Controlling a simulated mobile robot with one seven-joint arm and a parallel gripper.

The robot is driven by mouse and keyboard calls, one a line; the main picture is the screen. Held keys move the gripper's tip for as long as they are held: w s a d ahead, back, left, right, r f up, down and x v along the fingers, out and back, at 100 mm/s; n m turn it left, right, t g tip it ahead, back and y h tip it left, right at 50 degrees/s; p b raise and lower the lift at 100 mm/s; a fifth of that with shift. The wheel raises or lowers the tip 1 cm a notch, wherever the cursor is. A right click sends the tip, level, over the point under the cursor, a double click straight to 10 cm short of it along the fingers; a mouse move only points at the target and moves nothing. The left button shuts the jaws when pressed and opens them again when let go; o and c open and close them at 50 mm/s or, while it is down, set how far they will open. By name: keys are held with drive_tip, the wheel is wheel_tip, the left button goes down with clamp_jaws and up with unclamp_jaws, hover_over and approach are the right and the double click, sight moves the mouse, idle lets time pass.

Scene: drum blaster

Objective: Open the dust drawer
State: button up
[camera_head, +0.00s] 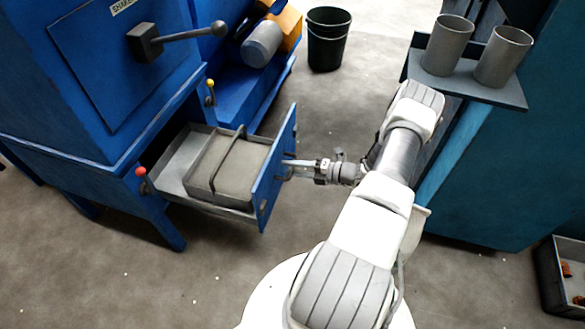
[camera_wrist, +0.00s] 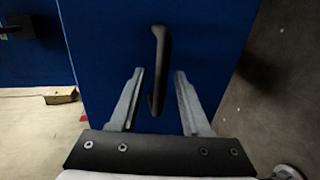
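The dust drawer (camera_head: 277,168) juts out of the lower front of the blue machine, and its inside shows in the head view. A grey dust pan (camera_head: 237,168) with a dark carrying handle sits inside it. In the wrist view the blue drawer front (camera_wrist: 205,45) fills the middle, with a dark vertical bar handle (camera_wrist: 159,60) on it. My gripper (camera_head: 290,165) is at the outer side of the drawer front. In the wrist view its two fingers (camera_wrist: 160,75) are spread apart, one on each side of the handle's lower part, with gaps between; contact with the handle is not visible.
A red-knobbed lever (camera_head: 142,173) and a yellow-knobbed one (camera_head: 210,86) flank the drawer opening. A black bucket (camera_head: 328,40) stands behind. A teal cabinet with a shelf (camera_head: 468,82) holding two grey cups (camera_head: 447,45) is at right.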

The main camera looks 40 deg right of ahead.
drive_tip(key=p+v, duration=0.3)
drive_tip(key=v, duration=1.4)
drive_tip(key=shift+s, duration=0.25)
